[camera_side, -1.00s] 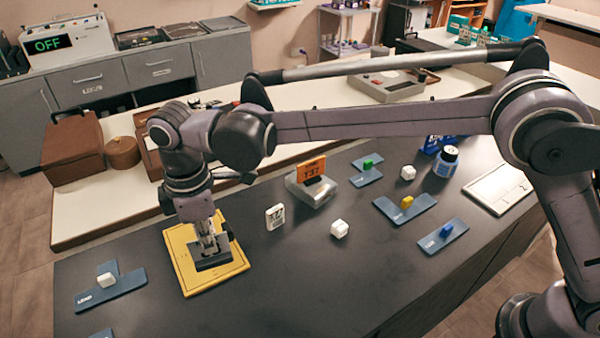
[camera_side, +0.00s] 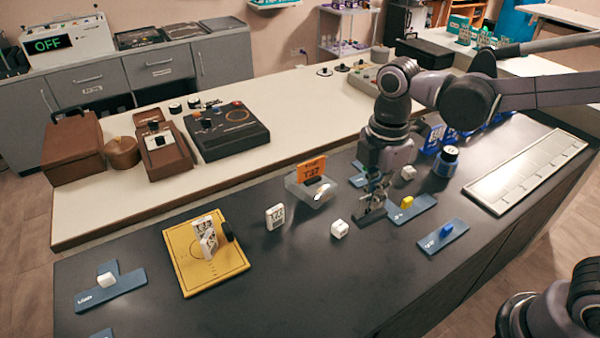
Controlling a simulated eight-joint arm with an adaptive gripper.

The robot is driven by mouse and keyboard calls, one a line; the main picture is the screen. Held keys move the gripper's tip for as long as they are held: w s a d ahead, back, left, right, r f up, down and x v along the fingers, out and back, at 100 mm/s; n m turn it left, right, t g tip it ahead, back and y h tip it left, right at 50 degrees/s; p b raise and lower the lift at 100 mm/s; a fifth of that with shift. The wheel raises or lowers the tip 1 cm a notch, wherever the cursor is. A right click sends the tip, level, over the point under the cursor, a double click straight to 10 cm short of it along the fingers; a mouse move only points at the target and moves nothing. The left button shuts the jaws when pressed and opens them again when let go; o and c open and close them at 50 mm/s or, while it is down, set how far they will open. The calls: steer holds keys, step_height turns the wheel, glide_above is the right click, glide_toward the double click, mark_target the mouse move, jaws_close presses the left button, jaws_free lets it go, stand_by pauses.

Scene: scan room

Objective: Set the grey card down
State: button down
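My gripper (camera_side: 374,198) points down over the right half of the dark table. A dark grey flat piece, which looks like the grey card (camera_side: 369,217), is at its fingertips, low over the table or touching it; I cannot tell which. The fingers look closed on it, though they are small and dark here. The card is between a white cube (camera_side: 340,229) and a blue mat with a yellow block (camera_side: 407,202).
A yellow board (camera_side: 205,270) with white tags (camera_side: 207,240) and a black disc lies at left. A blue mat (camera_side: 443,237) and a pale tray (camera_side: 528,172) are at right.

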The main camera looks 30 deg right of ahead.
steer(key=s+d+f, duration=0.2)
steer(key=s+d, duration=0.4)
steer(key=shift+w+a+f, duration=0.1)
steer(key=shift+a+f, duration=2.7)
steer(key=shift+a, duration=0.2)
steer(key=shift+a+f, duration=2.75)
steer(key=shift+a, duration=0.2)
steer(key=c, duration=1.5)
jaws_free()
steer(key=shift+f, duration=0.15)
